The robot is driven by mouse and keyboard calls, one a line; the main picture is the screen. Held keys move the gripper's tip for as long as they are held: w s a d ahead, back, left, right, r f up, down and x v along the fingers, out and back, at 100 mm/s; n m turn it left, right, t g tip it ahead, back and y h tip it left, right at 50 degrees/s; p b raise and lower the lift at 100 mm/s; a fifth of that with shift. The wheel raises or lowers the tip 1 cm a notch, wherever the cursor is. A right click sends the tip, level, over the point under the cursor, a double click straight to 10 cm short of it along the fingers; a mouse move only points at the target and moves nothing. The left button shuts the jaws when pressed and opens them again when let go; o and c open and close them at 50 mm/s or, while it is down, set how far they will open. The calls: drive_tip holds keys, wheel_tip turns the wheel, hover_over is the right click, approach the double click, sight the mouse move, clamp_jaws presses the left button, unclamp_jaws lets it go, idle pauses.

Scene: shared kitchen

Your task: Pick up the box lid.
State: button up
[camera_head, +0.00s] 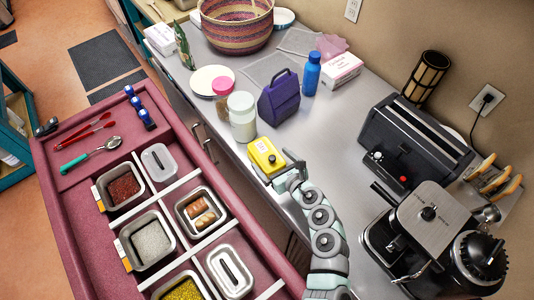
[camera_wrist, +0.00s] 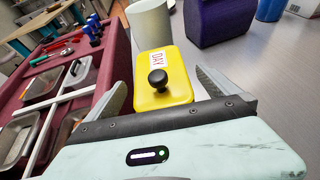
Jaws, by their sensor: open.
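A yellow box (camera_head: 266,157) stands on the grey counter near its front edge, with a small label on top. In the wrist view its yellow lid (camera_wrist: 174,66) has a black round knob (camera_wrist: 158,80) and a white label reading "DAY". My gripper (camera_head: 284,171) is open right beside the box, at its lower right in the head view. In the wrist view my gripper's fingers (camera_wrist: 160,84) lie on either side of the yellow lid, with nothing held between them. I cannot tell whether either finger touches it.
A white jar (camera_head: 242,118) and a purple lunch bag (camera_head: 280,98) stand just behind the box. A blue bottle (camera_head: 311,74) is farther back. A maroon tray (camera_head: 75,199) with metal containers lies at the left. A toaster (camera_head: 415,145) stands at the right, with bare counter between.

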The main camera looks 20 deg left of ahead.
drive_tip(key=shift+d, duration=0.1)
drive_tip(key=shift+c, duration=0.6)
drive_tip(key=c, duration=1.4)
